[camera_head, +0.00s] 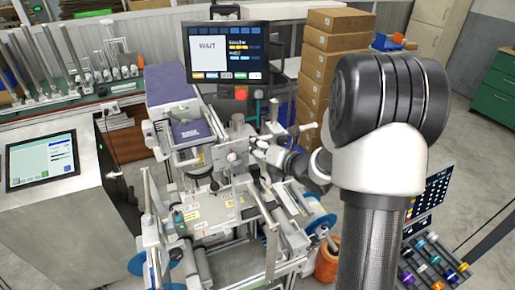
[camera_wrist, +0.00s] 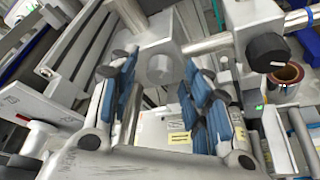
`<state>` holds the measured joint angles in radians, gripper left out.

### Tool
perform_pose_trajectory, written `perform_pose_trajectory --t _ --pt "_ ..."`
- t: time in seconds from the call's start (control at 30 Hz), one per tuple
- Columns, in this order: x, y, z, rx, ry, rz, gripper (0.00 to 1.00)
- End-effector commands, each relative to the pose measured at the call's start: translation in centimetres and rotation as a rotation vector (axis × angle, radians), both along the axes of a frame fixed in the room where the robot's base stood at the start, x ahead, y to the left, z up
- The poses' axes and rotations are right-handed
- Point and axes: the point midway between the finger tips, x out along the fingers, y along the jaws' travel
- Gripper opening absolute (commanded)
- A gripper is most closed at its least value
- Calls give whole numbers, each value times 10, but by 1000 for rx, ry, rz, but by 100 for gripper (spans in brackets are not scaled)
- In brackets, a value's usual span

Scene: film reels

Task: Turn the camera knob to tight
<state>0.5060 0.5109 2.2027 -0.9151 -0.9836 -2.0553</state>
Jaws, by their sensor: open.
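My gripper (camera_wrist: 161,76) is open, with one blue-padded finger on each side of a round grey knob (camera_wrist: 160,68) on a pale metal block in the wrist view. The knob shows between the fingertips; I cannot tell whether either pad touches it. A black knob (camera_wrist: 268,52) sits on another metal block to the right, outside the fingers. I see no markings that show which one is the camera knob or how tight it is. In the head view my gripper (camera_head: 262,150) reaches from the right to the machine's metal blocks, and its fingertips are too small to make out.
The film machine (camera_head: 215,215) has rods, rollers and blue reels (camera_head: 320,222) close around my gripper. A screen (camera_head: 225,52) reading WAIT stands behind it, above a red button (camera_head: 241,94). Boxes (camera_head: 335,30) are stacked behind; a panel screen (camera_head: 42,160) is at left.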

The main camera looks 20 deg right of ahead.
Motion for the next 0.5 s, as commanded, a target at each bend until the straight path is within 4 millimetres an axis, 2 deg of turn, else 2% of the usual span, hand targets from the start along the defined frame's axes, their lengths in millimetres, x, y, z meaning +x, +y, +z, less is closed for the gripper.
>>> perform_pose_trajectory --t 0.2,0.5 --pt "0 0 0 0 0 0 44" --pt "0 0 0 1 0 0 24"
